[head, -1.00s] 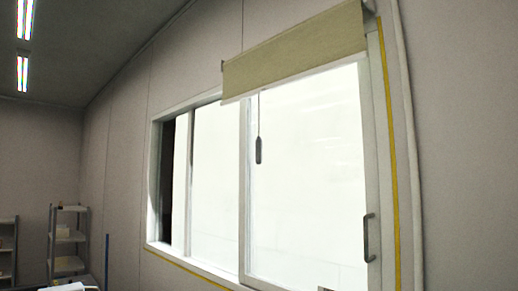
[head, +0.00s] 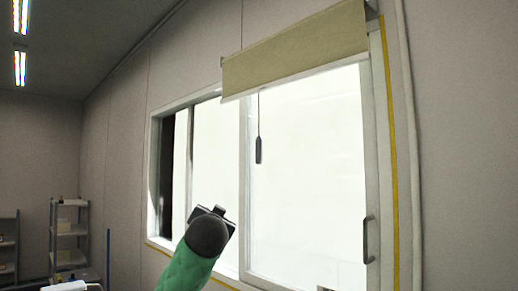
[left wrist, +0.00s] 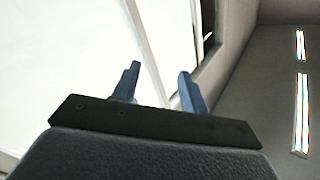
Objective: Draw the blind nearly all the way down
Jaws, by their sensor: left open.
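The beige blind (head: 295,50) is rolled mostly up and covers only the top of the right window pane. A thin cord hangs from its lower edge and ends in a dark pull handle (head: 258,150) in front of the glass. My left gripper (head: 217,210) is raised in front of the window, below and left of the pull handle and apart from it. In the left wrist view its two blue fingers (left wrist: 158,80) stand apart with nothing between them. The pull handle does not show in that view. My right gripper is out of view.
The white-framed sliding window (head: 243,190) has a grey handle (head: 371,240) on its right side. Shelves (head: 68,240) stand at the far left. The space in front of the glass around the cord looks clear.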

